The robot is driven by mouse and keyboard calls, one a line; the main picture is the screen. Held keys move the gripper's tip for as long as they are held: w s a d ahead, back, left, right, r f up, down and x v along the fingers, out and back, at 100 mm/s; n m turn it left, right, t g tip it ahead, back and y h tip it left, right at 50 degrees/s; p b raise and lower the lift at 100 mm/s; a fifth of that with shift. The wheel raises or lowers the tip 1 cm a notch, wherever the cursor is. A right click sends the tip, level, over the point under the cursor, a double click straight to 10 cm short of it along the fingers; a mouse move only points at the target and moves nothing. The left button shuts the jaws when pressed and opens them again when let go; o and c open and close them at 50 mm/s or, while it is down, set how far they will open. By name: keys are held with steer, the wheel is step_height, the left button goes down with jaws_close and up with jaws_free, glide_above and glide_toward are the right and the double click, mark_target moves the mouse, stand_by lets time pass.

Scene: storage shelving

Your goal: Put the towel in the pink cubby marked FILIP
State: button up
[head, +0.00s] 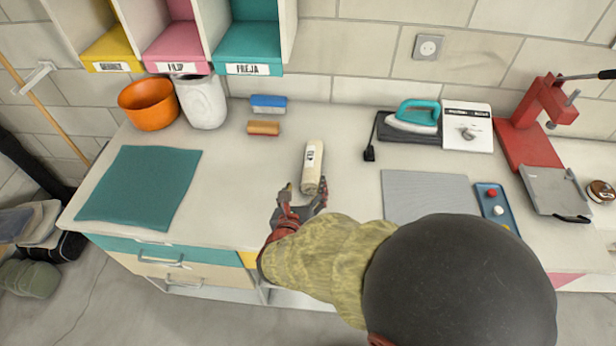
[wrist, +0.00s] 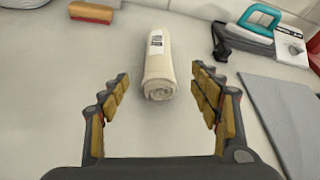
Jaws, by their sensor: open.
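The towel (head: 313,166) is a rolled cream bundle with a black-and-white label, lying on the worktop. In the wrist view the towel (wrist: 159,68) lies lengthwise ahead of my gripper, its rolled end facing me. My gripper (head: 302,192) is open just in front of the towel's near end. In the wrist view the fingers of my gripper (wrist: 163,82) stand apart to either side, with nothing held between them. The pink cubby (head: 177,47) marked FILIP hangs on the wall at upper left, between a yellow and a teal cubby. Its upper part is cut off by the frame.
An iron (head: 414,117), grey mat (head: 428,194) and red press (head: 535,130) are to the right. A teal mat (head: 141,187) lies left.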

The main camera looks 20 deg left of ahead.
steer(key=shift+s+d+r, duration=0.1)
steer(key=shift+s+r, duration=0.05)
steer(key=shift+s, duration=0.35)
steer(key=w+d+r+m+g+h, duration=0.1)
steer(key=w+d+r+m+h, duration=0.2)
steer(key=d+m, duration=0.5)
steer(key=w+d+r+m+g+h, duration=0.1)
steer(key=d+r+m+h, duration=0.3)
steer(key=d, duration=0.8)
steer(key=s+d+r+m+g+h, duration=0.1)
steer(key=s+d+r+m+g, duration=0.1)
steer(key=d+m, duration=0.3)
steer(key=s+d+r+m+g, duration=0.1)
steer(key=s+d+m, duration=0.15)
steer(key=d, duration=0.35)
steer(key=s+d+r+m+g+y, duration=0.2)
steer(key=s+d+r+m+g, duration=0.15)
steer(key=s+d+m, duration=0.7)
steer(key=s+a+r+m+y, duration=0.3)
steer(key=s+a+m+y, duration=0.1)
steer(key=m, duration=0.6)
steer(key=shift+s+a+m+t, duration=0.3)
steer(key=shift+s+a+t, duration=0.05)
steer(key=shift+s+a, duration=0.15)
